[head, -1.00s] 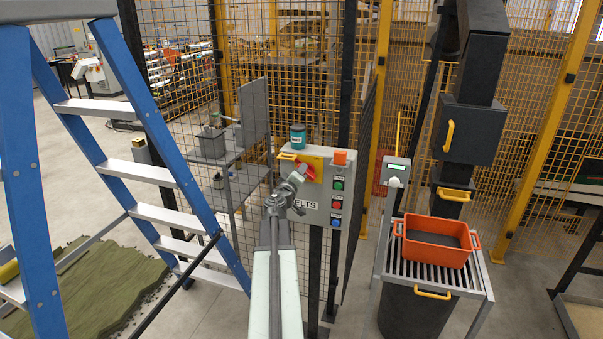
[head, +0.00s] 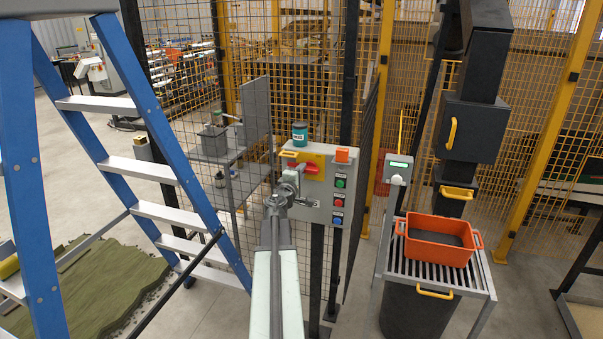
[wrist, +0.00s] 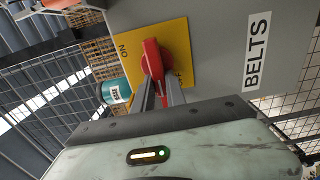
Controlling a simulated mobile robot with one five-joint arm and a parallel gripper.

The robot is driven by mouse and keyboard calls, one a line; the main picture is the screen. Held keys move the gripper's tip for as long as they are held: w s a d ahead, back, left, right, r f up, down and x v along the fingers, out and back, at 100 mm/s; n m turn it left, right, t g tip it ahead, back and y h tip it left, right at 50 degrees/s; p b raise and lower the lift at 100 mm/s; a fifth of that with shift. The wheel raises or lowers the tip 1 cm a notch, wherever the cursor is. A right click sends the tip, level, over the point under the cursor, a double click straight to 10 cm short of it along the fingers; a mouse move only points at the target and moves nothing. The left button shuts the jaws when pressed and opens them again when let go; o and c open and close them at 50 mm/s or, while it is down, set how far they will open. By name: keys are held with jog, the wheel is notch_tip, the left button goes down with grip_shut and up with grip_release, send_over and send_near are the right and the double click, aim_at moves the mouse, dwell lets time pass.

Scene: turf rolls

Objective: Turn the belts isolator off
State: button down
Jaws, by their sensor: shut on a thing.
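The belts isolator is a red rotary handle (head: 313,169) on a yellow plate (head: 290,158), on a grey panel. In the wrist view the red handle (wrist: 153,60) lies between the two fingers of my gripper (wrist: 160,88), which is shut on it. The yellow plate (wrist: 180,35) carries the word ON at its left in that view; a second mark beside the handle is mostly hidden. The handle lies about level across the panel. The BELTS label shows in the wrist view (wrist: 256,50). In the head view my gripper (head: 299,172) covers part of the plate and the label.
Green, red and blue buttons (head: 338,200) run down the panel's right side, below an orange block (head: 342,155). A teal tin (head: 300,134) stands on top. A blue stepladder (head: 160,140) is at left, an orange tub (head: 437,242) on a slatted stand at right.

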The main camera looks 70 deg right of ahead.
dwell(0.4)
jog(key=c, duration=1.4)
grip_release()
jog(key=shift+o, duration=0.2)
jog(key=a, duration=0.7)
jog(key=shift+s+a, duration=0.2)
jog(key=shift+a, duration=0.2)
